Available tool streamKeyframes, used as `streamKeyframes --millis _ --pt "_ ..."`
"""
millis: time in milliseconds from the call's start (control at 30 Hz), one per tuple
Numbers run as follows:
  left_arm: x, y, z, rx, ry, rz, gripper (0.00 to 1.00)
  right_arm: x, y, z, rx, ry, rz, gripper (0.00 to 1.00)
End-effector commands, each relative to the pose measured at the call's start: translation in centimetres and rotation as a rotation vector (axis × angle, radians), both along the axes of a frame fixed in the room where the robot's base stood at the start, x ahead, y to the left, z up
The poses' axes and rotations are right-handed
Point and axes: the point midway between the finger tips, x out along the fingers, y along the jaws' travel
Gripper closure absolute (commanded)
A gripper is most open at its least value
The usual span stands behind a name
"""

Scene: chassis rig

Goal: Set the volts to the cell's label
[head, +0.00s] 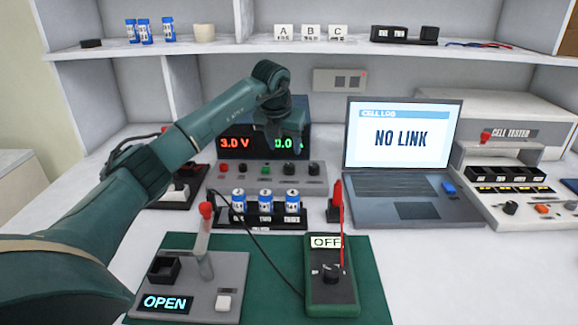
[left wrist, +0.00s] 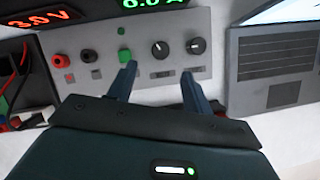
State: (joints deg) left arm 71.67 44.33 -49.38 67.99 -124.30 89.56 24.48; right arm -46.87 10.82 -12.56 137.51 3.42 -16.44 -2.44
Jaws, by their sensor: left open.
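The bench power supply (head: 258,182) stands at the back behind the cell rack. Its display (head: 236,143) reads 3.0 V in red, and a green reading beside it is partly hidden by my arm. In the left wrist view its front panel (left wrist: 140,88) shows a red post, a black post, a green button (left wrist: 124,56) and two dark knobs (left wrist: 160,49). My left gripper (left wrist: 158,86) is open and empty, its fingers pointing at the panel below the knobs; in the head view it hangs before the supply. Blue cells (head: 265,199) stand upright in a rack; their labels are too small to read. My right gripper is out of view.
A green multimeter (head: 331,290) marked OFF lies on a green mat with a red probe upright. A grey fixture (head: 225,272) shows OPEN at front left. A laptop (head: 401,190) reads NO LINK. A cell tester (head: 510,125) stands right. More cells (head: 143,32) are on the shelf.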

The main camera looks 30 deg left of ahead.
Motion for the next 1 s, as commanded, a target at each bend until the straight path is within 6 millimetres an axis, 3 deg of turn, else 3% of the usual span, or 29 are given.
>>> streamKeyframes --millis 33,200,400,833,1000 --pt "0.4 0.0 -1.4 -0.002 0.006 0.001 0.5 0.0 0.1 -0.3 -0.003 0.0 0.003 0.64" --pt "1.7 0.3 -4.5 -0.003 0.003 0.0 0.5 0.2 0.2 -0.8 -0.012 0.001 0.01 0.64" --pt "2.7 0.5 -6.9 -0.002 0.001 -0.002 0.5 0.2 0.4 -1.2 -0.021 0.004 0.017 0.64" --pt "3.1 0.7 -7.7 -0.001 0.0 -0.003 0.5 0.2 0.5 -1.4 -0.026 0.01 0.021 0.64" --pt "3.1 0.7 -7.7 -0.001 0.0 -0.003 0.64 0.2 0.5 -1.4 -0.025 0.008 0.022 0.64"
